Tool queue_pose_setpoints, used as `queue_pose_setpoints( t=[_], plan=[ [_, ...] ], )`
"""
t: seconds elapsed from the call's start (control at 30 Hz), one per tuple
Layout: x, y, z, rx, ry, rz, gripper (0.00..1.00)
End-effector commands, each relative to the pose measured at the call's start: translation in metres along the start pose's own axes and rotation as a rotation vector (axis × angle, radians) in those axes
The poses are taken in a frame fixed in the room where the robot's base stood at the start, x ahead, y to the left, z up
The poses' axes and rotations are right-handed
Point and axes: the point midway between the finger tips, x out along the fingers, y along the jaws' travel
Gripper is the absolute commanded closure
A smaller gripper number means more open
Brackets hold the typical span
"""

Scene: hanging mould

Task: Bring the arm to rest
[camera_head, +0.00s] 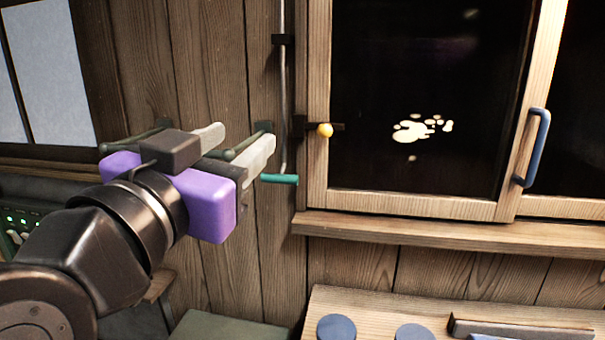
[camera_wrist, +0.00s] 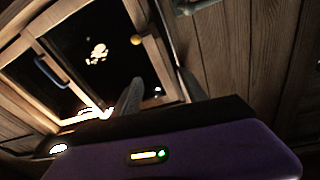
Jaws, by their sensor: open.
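My gripper (camera_head: 240,147) is raised at the left of the head view, in front of the plank wall. Its two pale fingers are apart, with nothing seen between them. It points toward the wall, left of the window. In the wrist view the purple gripper body (camera_wrist: 170,150) fills the bottom. A metal rod with a teal handle (camera_head: 279,179) hangs on the wall just right of the fingers in the head view. I cannot tell whether they touch it.
A wood-framed window (camera_head: 425,203) has a yellow knob (camera_head: 324,130), a blue handle (camera_head: 533,147) and pale blotches (camera_head: 412,131) on its dark pane. A sill (camera_head: 430,234) juts below. A wooden bench (camera_head: 370,302) with blue-grey discs (camera_head: 337,327) stands at the lower right.

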Motion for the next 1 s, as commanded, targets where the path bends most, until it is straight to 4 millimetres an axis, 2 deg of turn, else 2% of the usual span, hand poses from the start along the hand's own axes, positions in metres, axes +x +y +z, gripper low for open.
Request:
queue_pose_setpoints(
  t=[0.1, 0.2, 0.33, 0.47, 0.57, 0.73, 0.87, 1.0],
  plan=[
    [-0.005, -0.015, -0.012, 0.001, 0.059, -0.082, 0.50],
    [-0.013, -0.029, -0.013, -0.016, 0.118, -0.163, 0.50],
    [-0.020, -0.038, -0.007, -0.048, 0.185, -0.246, 0.50],
    [-0.026, -0.041, 0.009, -0.090, 0.246, -0.325, 0.50],
    [-0.032, -0.039, 0.028, -0.131, 0.293, -0.391, 0.50],
    [-0.046, -0.021, 0.076, -0.207, 0.358, -0.512, 0.50],
    [-0.057, 0.004, 0.116, -0.251, 0.376, -0.589, 0.50],
    [-0.072, 0.039, 0.156, -0.282, 0.371, -0.654, 0.50]
  ],
)
